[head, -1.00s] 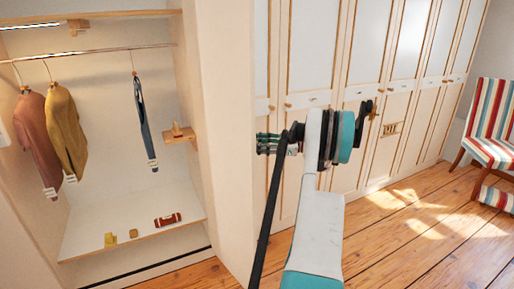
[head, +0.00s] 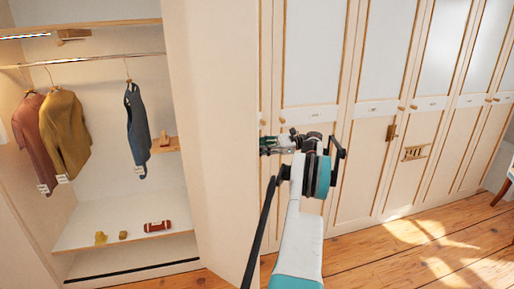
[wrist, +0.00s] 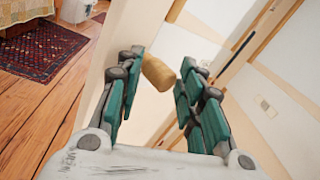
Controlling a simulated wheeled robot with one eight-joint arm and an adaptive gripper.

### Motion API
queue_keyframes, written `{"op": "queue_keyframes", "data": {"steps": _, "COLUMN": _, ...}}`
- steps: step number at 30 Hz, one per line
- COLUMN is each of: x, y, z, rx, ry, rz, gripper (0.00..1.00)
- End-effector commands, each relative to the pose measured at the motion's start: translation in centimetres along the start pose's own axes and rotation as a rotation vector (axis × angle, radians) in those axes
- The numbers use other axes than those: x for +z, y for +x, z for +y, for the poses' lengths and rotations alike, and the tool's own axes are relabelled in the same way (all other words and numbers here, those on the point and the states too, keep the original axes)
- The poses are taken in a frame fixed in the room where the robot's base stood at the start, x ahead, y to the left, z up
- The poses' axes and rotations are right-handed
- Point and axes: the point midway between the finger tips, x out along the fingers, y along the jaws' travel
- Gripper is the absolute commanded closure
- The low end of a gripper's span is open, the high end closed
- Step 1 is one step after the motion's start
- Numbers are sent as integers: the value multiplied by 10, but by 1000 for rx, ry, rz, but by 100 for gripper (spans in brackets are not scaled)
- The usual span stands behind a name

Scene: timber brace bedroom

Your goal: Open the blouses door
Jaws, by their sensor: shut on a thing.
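A tall cream wardrobe door (head: 208,130) stands swung out from an open compartment, its inner face toward the head camera. I cannot read any label on it. My gripper (head: 266,145) is at this door's far edge, its fingertips partly hidden behind the panel. In the wrist view, my gripper (wrist: 161,64) is shut on a round wooden knob (wrist: 158,76), which sits between the green finger pads. The knob is hidden in the head view.
The open compartment holds hanging red, mustard and blue garments (head: 137,130), a floor board (head: 100,222) and small items. Closed doors (head: 375,170) with knobs and plates run to the right. Wooden floor (head: 370,262) lies in front. A patterned rug (wrist: 45,50) shows in the wrist view.

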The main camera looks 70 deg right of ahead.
Motion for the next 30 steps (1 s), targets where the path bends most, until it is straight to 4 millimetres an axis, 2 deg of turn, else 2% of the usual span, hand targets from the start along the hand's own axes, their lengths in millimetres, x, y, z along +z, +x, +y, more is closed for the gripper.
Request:
{"op": "queue_keyframes", "data": {"steps": 1, "x": 0, "y": 12, "z": -7, "rx": -2, "ry": -2, "rz": -2, "gripper": 100}}
{"op": "queue_keyframes", "data": {"steps": 14, "x": 0, "y": 11, "z": -7, "rx": 1, "ry": -2, "rz": -3, "gripper": 100}}
{"op": "queue_keyframes", "data": {"steps": 15, "x": 0, "y": 11, "z": -7, "rx": 1, "ry": -2, "rz": -3, "gripper": 61}}
{"op": "queue_keyframes", "data": {"steps": 16, "x": 0, "y": 11, "z": -7, "rx": 1, "ry": -2, "rz": -3, "gripper": 58}}
{"op": "queue_keyframes", "data": {"steps": 21, "x": -2, "y": 10, "z": -6, "rx": 1, "ry": -2, "rz": 0, "gripper": 55}}
{"op": "queue_keyframes", "data": {"steps": 30, "x": -4, "y": 11, "z": -6, "rx": 2, "ry": -1, "rz": 3, "gripper": 58}}
